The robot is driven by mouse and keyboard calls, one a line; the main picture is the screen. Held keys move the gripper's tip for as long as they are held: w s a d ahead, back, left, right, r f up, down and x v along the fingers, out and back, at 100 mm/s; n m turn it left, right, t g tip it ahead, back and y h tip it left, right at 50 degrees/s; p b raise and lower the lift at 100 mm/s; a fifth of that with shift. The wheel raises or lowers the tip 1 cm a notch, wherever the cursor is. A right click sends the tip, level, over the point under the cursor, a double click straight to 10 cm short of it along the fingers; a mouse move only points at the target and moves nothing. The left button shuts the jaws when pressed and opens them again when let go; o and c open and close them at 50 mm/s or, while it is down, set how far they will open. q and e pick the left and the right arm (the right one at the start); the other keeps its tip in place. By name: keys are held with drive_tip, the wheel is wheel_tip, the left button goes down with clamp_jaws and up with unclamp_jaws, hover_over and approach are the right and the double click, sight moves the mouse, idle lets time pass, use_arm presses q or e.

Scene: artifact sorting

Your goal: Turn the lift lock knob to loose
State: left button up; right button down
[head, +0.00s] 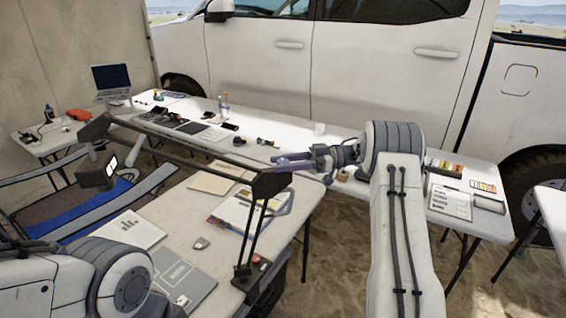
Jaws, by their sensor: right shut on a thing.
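The frame has a long beam and thin legs down to a dark base (250,278) with a small red part on top. I cannot pick out the lift lock knob or its setting. My left arm shows at the bottom left; its gripper is out of view.
The near table (215,225) holds papers, a grey folder (180,280) and a small grey object (202,243). A long white table (285,132) behind carries bottles, tools and cards. A blue folding chair (75,210) stands left. A white truck (350,75) closes the back.

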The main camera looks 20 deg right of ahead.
drive_tip(key=shift+r+g, duration=0.15)
drive_tip(key=shift+g, duration=0.25)
drive_tip(key=shift+c, duration=2.2)
unclamp_jaws()
